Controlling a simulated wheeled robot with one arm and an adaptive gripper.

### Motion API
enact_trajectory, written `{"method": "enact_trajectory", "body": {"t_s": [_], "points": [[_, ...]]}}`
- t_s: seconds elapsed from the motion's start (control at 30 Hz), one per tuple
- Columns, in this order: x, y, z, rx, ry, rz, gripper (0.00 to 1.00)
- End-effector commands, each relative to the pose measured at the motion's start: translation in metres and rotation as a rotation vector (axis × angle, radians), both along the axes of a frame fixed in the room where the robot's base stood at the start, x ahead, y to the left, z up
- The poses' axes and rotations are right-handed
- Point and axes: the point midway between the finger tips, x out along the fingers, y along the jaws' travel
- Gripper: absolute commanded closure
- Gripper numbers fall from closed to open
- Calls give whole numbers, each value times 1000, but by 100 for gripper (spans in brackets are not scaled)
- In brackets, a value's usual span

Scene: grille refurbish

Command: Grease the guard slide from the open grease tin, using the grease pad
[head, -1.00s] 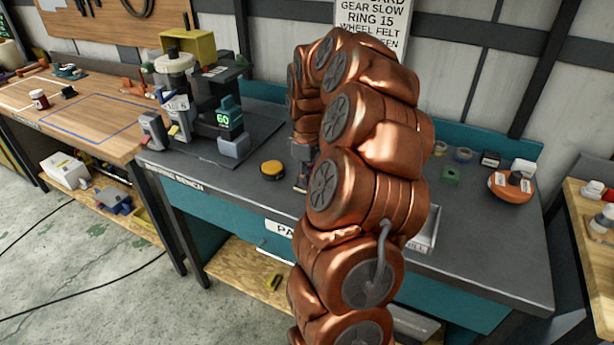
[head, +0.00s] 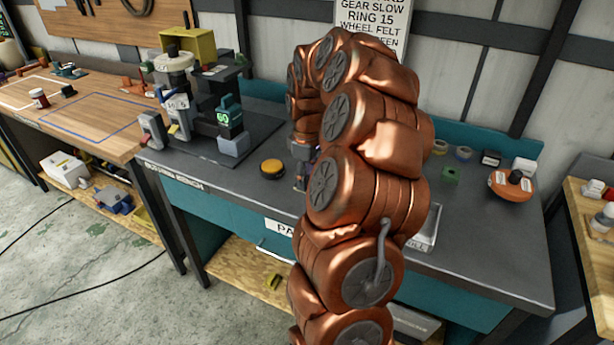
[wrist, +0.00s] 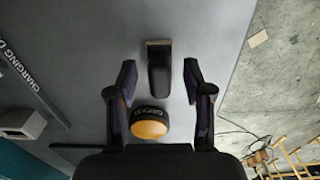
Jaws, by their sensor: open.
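My gripper (wrist: 160,70) is open in the wrist view, one finger on each side of a dark elongated block with a tan strip at its far end. This block looks like the grease pad (wrist: 158,68); there are gaps between it and both fingers. A round black tin with a yellow-orange top (wrist: 149,124), apparently the grease tin, sits close to the near end of the pad. The tin also shows on the bench in the head view (head: 272,168). My arm hides the pad and most of the gripper there. I cannot make out the guard slide clearly.
A machine (head: 190,100) with a green display stands on a dark mat at the bench's left. The grey bench top (head: 480,235) is clear at front right.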

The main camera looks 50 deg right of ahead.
Motion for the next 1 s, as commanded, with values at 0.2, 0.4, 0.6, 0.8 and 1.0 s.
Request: {"method": "enact_trajectory", "body": {"t_s": [0.2,0.4,0.6,0.8,1.0], "points": [[1,-1,15,-3,-4,0,49],[2,-1,51,-4,-7,0,49],[1,-1,86,-3,-3,0,49],[1,-1,109,-2,-3,-1,49],[0,0,119,0,-1,1,49]]}}
